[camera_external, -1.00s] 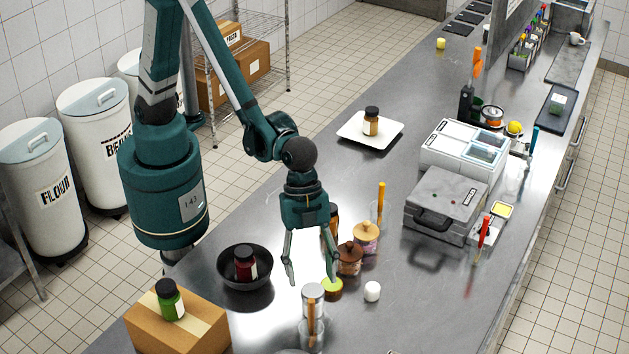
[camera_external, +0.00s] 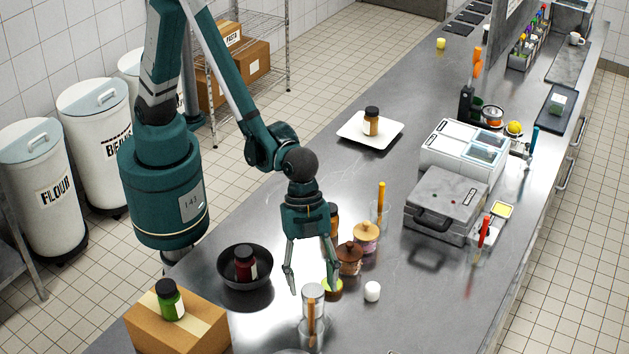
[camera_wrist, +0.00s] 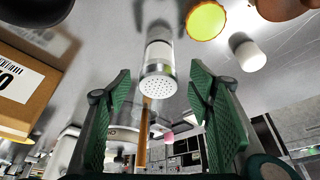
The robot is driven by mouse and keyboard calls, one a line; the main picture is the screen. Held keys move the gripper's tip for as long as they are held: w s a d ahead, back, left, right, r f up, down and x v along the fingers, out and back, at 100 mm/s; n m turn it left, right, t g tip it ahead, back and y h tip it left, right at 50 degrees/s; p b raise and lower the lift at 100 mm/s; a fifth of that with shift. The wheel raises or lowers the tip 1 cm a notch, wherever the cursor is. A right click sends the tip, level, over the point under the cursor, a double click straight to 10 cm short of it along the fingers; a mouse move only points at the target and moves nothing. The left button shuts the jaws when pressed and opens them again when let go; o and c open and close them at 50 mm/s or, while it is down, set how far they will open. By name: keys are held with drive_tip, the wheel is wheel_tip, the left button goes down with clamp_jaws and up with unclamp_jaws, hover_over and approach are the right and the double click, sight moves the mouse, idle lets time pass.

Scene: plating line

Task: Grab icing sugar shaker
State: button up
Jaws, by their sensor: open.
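The icing sugar shaker (camera_external: 313,291) is a clear container with a silver perforated lid, upright on the steel counter. It also shows in the wrist view (camera_wrist: 158,82), with the holed lid facing the camera, between my two green finger pads. My gripper (camera_external: 314,284) is open, pointing down, with its fingertips around lid height in the external view; depth there is hard to judge. In the wrist view my gripper (camera_wrist: 160,95) has visible gaps on both sides of the shaker and does not appear to touch it.
A yellow-green-topped jar (camera_external: 333,290) and a white marshmallow-like cylinder (camera_external: 372,291) stand close on the right. A wooden-handled tool (camera_external: 311,318) is just in front of the shaker. A dark bowl (camera_external: 226,277) and a cardboard box (camera_external: 190,335) are left. Lidded jars (camera_external: 349,262) stand behind.

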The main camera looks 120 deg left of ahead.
drive_tip(key=shift+x, duration=2.6)
drive_tip(key=shift+s, duration=0.1)
drive_tip(key=c, duration=1)
